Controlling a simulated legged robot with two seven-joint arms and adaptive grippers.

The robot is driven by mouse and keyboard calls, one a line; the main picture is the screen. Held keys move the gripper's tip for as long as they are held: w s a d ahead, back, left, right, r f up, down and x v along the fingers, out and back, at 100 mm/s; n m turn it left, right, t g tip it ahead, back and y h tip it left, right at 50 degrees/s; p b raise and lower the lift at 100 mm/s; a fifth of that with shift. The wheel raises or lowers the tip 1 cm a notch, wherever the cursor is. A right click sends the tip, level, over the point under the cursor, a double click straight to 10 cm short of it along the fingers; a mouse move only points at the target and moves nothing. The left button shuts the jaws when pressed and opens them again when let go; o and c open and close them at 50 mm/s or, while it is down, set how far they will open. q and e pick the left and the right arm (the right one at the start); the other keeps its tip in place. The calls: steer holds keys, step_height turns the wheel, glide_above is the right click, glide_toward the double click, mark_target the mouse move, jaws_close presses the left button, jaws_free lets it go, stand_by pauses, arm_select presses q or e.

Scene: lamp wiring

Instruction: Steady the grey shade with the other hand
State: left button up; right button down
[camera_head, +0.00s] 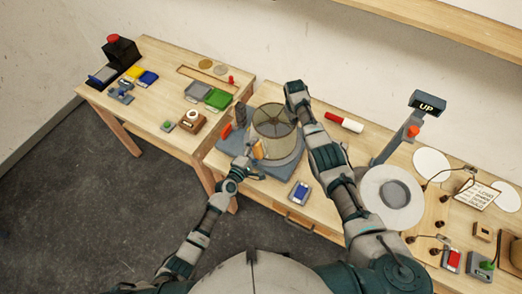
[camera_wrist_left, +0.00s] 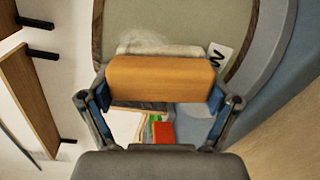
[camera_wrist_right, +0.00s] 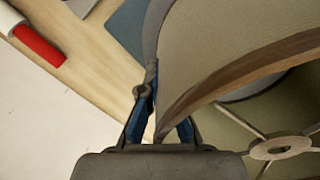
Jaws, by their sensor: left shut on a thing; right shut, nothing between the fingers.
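The grey shade (camera_head: 273,122) is an open drum with a brown rim, upright on a blue-grey base (camera_head: 285,163). My left gripper (camera_head: 252,152) is shut on an orange-brown block (camera_wrist_left: 160,78), held at the shade's near left side. In the left wrist view, a pale patch (camera_wrist_left: 165,49) and a small white label (camera_wrist_left: 216,56) show on the shade behind the block. My right gripper (camera_head: 295,88) is shut and empty at the shade's far right rim. In the right wrist view the rim (camera_wrist_right: 250,70) passes at its fingers and hides part of them; I cannot tell if they touch.
A red and white cylinder (camera_head: 343,122) lies right of the shade. A post with an "UP" display (camera_head: 427,105) and a white disc (camera_head: 391,198) stand to the right. A second table (camera_head: 155,75) is at left.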

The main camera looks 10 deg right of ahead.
mark_target(266, 145)
arm_select(q)
steer(key=shift+w+a, duration=0.4)
steer(key=shift+a, duration=0.1)
arm_select(e)
steer(key=shift+a, duration=0.1)
arm_select(q)
steer(key=shift+r, duration=0.6)
steer(key=shift+s+d, duration=0.65)
steer(key=shift+d, duration=0.2)
steer(key=shift+s+d, duration=0.6)
steer(key=shift+d, duration=0.2)
arm_select(e)
steer(key=shift+s, duration=0.1)
arm_select(q)
steer(key=shift+w+a, duration=0.65)
steer(key=shift+a, duration=0.2)
steer(key=shift+w+a, duration=0.65)
steer(key=shift+a, duration=0.15)
steer(key=shift+s, duration=0.1)
steer(key=shift+v, duration=3)
steer(key=shift+d, duration=0.1)
